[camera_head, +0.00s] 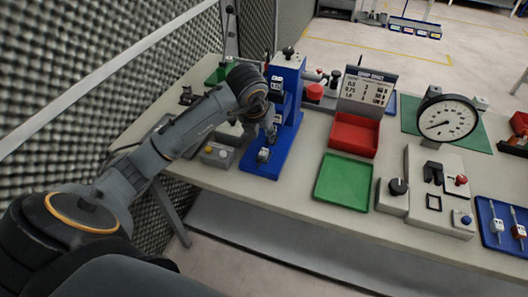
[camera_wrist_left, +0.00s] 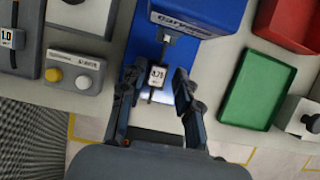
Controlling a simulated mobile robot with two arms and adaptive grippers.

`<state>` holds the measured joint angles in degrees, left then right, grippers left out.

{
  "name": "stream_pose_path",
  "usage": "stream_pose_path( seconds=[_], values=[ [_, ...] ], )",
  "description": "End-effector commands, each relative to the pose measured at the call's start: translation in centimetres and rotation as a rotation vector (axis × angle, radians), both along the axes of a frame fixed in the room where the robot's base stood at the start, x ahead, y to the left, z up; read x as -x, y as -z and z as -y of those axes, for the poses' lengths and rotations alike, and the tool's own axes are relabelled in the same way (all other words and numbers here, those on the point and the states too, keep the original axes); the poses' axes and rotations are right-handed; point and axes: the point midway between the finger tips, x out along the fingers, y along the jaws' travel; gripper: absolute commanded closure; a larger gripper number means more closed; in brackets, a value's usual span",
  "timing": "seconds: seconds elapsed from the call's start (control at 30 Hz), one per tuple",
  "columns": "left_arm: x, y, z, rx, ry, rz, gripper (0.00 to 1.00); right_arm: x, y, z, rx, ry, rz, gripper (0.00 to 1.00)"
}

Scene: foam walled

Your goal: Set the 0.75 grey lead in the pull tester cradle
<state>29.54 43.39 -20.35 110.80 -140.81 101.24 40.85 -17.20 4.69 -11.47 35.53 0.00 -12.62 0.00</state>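The lead tagged 0.75 (camera_wrist_left: 157,76) is at the front of the blue machine (camera_wrist_left: 182,18), over its blue base. In the head view, a small light tag (camera_head: 264,154) shows low on the blue machine (camera_head: 287,75). My left gripper (camera_head: 264,131) is above the base; in the wrist view its fingers (camera_wrist_left: 155,95) are apart, one each side of the tag, with gaps showing. The pull tester (camera_head: 416,158), with a round dial (camera_head: 447,119) and a dark cradle-like fitting (camera_head: 433,173), stands to the right. My right gripper is not in view.
A green tray (camera_head: 344,182) and a red tray (camera_head: 354,134) lie between the machine and the tester. A button box (camera_head: 216,154) is left of the machine. A sign (camera_head: 367,88) stands behind. A blue tray (camera_head: 488,232) with tagged leads is at the far right.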

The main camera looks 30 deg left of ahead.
Motion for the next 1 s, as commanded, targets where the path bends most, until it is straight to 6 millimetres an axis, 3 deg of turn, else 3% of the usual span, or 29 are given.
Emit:
stream_pose_path(
  seconds=[0.27,0.53,0.83,1.0],
  values=[
    [-0.9,2.0,0.0,0.002,0.002,-0.003,0.67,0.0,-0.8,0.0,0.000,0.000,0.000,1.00],
    [-2.4,5.5,-0.1,0.003,0.001,-0.002,0.67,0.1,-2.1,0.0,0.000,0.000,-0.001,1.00],
    [-2.7,6.1,-0.2,0.001,0.003,0.001,0.67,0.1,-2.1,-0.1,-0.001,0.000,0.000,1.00],
    [-2.7,6.0,-0.2,0.001,0.003,0.001,1.00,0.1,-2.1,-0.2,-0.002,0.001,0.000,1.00]
  ],
)
